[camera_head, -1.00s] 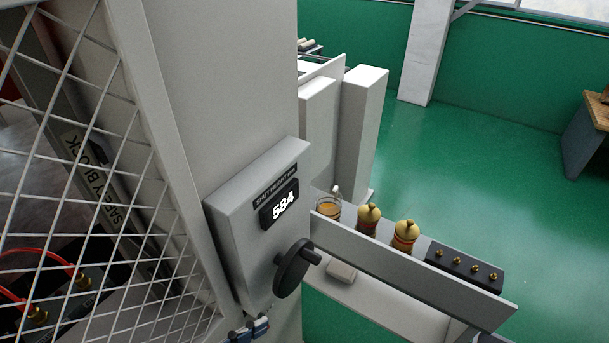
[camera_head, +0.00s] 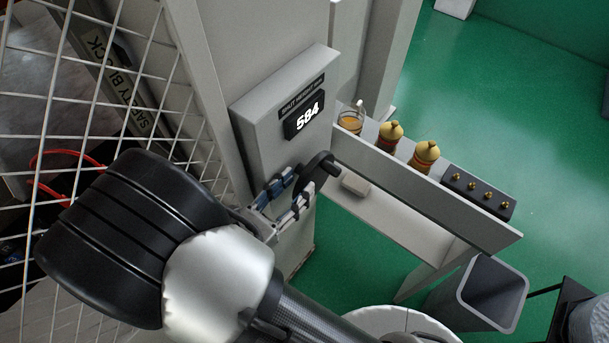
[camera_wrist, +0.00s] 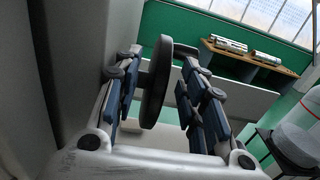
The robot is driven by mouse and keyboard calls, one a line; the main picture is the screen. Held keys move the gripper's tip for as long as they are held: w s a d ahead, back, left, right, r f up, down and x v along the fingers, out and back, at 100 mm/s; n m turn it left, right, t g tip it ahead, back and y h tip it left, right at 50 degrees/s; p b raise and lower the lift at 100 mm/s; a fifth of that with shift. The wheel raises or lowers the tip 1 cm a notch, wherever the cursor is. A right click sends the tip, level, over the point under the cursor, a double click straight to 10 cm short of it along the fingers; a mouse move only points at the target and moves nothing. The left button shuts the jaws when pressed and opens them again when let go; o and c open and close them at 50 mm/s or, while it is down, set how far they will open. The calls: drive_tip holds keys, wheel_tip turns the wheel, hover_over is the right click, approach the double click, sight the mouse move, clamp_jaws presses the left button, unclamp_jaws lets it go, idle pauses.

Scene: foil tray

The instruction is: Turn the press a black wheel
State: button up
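The black wheel (camera_head: 319,176) with its handle sticks out from the grey shut height panel (camera_head: 262,112), whose display (camera_head: 306,116) reads 584. My gripper (camera_head: 287,193) is at the wheel, reaching in from the lower left. In the wrist view the wheel (camera_wrist: 155,82) stands edge-on between the two blue-padded fingers of my gripper (camera_wrist: 160,98). The fingers are apart, with a visible gap on each side of the wheel. Part of the wheel's lower left is hidden behind a finger in the head view.
A wire mesh guard (camera_head: 60,130) is at the left. A shelf (camera_head: 425,195) to the right carries a jar (camera_head: 351,120), two brass-topped fittings (camera_head: 389,136) and a black block (camera_head: 478,192). A grey bin (camera_head: 492,292) stands at the lower right. Green floor is open beyond.

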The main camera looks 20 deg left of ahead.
sight(315, 179)
drive_tip(key=shift+x, duration=1.9)
drive_tip(key=shift+c, duration=0.4)
clamp_jaws()
